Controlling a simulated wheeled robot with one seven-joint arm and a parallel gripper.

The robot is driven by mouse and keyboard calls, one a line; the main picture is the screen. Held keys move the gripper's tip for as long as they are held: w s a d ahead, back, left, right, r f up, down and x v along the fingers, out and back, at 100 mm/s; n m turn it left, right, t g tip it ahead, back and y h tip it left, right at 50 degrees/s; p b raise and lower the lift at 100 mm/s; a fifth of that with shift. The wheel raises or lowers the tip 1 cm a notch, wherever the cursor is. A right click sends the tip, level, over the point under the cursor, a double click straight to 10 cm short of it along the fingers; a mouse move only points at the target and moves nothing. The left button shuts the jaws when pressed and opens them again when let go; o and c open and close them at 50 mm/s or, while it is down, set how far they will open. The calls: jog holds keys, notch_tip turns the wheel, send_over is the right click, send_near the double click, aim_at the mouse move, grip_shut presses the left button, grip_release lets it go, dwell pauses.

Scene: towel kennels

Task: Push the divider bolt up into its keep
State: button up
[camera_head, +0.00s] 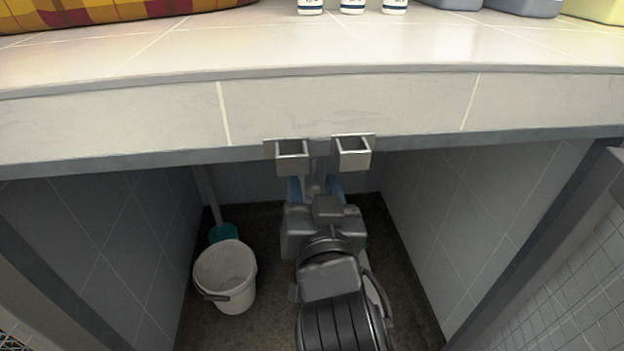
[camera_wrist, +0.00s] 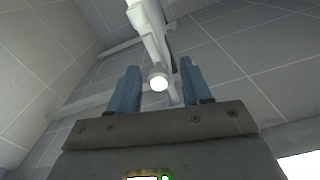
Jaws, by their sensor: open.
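My gripper (camera_head: 314,187) is under the front edge of the counter in the head view, its blue fingers apart. In the wrist view my gripper (camera_wrist: 157,88) is open, with one finger on each side of a pale rod with a bright round end (camera_wrist: 158,83), which looks like the divider bolt. I cannot tell whether the fingers touch it. In the head view a grey upright piece (camera_head: 318,163), probably the same bolt, shows above the fingers, between two square metal brackets (camera_head: 292,152) and (camera_head: 353,152) on the counter's front edge. The keep itself cannot be made out.
A white bucket (camera_head: 225,278) stands on the dark floor left of my arm, with a teal-ended pole (camera_head: 222,233) behind it. Tiled walls close both sides of the bay. The counter (camera_head: 345,105) overhangs, carrying small white bottles (camera_head: 352,5) and a checked cushion (camera_head: 95,12).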

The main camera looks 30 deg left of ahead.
aim_at(315, 191)
jog(key=v, duration=0.6)
jog(key=shift+d, duration=0.1)
jog(key=shift+d, duration=0.1)
jog(key=s+d+f+h, duration=0.1)
jog(key=s+d+f, duration=0.25)
jog(key=d, duration=0.45)
jog(key=s+d+f+h, duration=0.2)
jog(key=s+d+f, duration=0.15)
jog(key=d, duration=0.45)
jog(key=s+d+f+h, duration=0.1)
jog(key=s+d+f, duration=0.2)
jog(key=d+f, duration=0.35)
jog(key=s+d+r+m+h, duration=0.1)
jog(key=s+d+m+h, duration=0.1)
jog(key=s+d, duration=0.6)
jog(key=s+d+r+m+h, duration=0.1)
jog(key=s+d+r+h, duration=0.15)
jog(key=s, duration=0.35)
jog(key=s+d+r+m+h, duration=0.2)
jog(key=s+d, duration=0.1)
jog(key=s, duration=0.4)
notch_tip(315, 191, up, 17)
jog(key=p, duration=1.7)
jog(key=shift+w+a, duration=0.2)
jog(key=shift+w, duration=0.15)
jog(key=shift+y, duration=0.25)
